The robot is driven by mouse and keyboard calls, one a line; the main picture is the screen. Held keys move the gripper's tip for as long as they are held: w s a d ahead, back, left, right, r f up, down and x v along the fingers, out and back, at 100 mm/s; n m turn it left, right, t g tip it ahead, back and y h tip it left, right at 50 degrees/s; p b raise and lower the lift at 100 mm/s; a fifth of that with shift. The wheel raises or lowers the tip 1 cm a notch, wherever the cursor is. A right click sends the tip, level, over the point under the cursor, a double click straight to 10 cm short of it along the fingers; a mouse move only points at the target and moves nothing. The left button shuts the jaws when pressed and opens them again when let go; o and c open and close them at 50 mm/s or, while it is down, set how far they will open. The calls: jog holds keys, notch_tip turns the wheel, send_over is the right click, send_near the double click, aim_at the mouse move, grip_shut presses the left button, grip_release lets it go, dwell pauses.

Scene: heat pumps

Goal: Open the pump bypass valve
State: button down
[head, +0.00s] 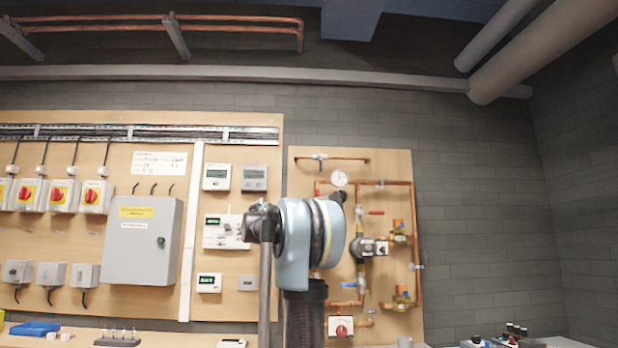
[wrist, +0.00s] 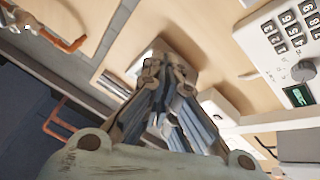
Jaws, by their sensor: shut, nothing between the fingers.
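The pump board (head: 440,300) stands right of centre in the head view, with copper pipes and a grey pump (head: 366,247). A red lever valve (head: 375,212) sits above the pump and a blue lever valve (head: 349,284) below it. No label shows which one is the bypass valve. My arm hides the board's left part. My gripper (wrist: 165,72) shows in the wrist view, shut and empty, pointing toward the wooden board. It appears apart from the valves. In the head view its fingers cannot be made out.
A white keypad controller (wrist: 285,45) with a grey dial lies at the upper right of the wrist view. Copper pipes (wrist: 62,32) show at its upper left. In the head view, a grey cabinet (head: 143,240) and red switches hang left. The brick wall right of the pump board is bare.

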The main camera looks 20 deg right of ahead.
jog(key=d+r+m+g+h, duration=0.4)
jog(key=m+g+h, duration=0.5)
jog(key=g, duration=0.3)
jog(key=s+d+r+m+g+h, duration=0.1)
jog(key=d+r+m+g+h, duration=0.4)
jog(key=m+g+h, duration=0.5)
jog(key=shift+d+r+m+g, duration=0.25)
jog(key=shift+d+m+g, duration=0.6)
jog(key=shift+g, duration=0.65)
jog(key=shift+s+a, duration=0.1)
send_near(321, 163)
notch_tip(321, 163, up, 2)
jog(key=w+a, duration=0.1)
jog(key=shift+s+d+r, duration=0.1)
jog(key=shift+d+r, duration=0.1)
jog(key=shift+d, duration=0.75)
jog(key=shift+s+d+r, duration=0.1)
jog(key=shift+d+r, duration=0.15)
jog(key=shift+d, duration=0.7)
